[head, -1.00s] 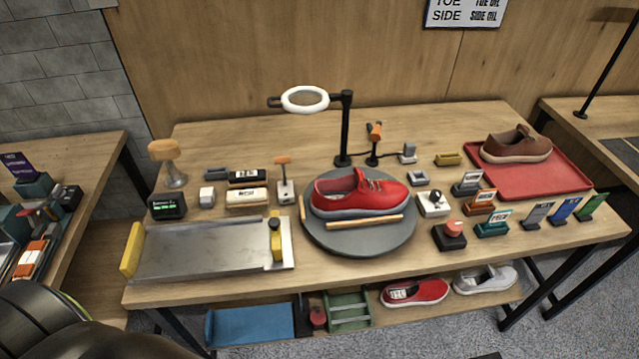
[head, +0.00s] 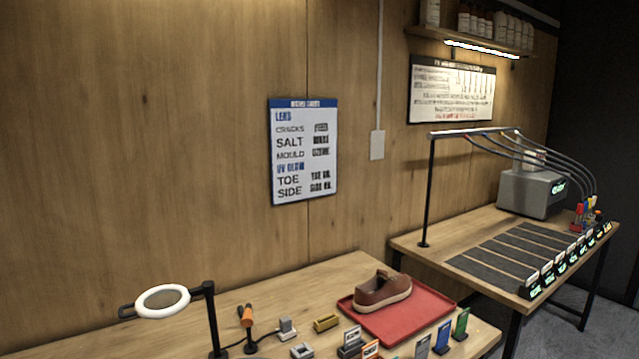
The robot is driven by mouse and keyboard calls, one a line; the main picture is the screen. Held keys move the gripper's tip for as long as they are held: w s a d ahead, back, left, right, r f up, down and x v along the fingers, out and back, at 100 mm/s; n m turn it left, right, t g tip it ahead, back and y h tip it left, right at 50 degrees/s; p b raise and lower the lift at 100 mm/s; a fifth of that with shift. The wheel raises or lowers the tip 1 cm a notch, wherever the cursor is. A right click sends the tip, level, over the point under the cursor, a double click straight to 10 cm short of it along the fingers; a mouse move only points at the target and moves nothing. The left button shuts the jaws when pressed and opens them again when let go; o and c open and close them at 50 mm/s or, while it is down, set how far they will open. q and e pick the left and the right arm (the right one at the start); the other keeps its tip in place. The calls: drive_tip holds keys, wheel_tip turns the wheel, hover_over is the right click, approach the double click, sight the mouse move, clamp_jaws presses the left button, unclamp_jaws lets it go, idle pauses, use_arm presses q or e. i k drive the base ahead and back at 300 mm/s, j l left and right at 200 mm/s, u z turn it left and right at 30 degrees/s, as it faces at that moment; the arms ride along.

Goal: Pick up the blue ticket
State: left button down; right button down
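The blue ticket (head: 442,337) stands upright near the front right of the wooden table, between a grey ticket (head: 422,347) on its left and a green ticket (head: 461,324) on its right. It is small in the head view, and its lower edge is near the bottom of the picture. Neither of my grippers shows in this view, so their state is hidden.
A brown shoe (head: 382,290) sits on a red tray (head: 426,301) behind the tickets. A ring lamp (head: 162,301) stands at the left. A second table (head: 454,231) at the right holds a grey machine (head: 530,190). A chart (head: 304,150) hangs on the wall.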

sight(441, 349)
drive_tip(key=i+l, duration=0.1)
drive_tip(key=l, duration=1.3)
drive_tip(key=i+l, duration=0.15)
drive_tip(key=l, duration=0.55)
drive_tip(key=u, duration=0.05)
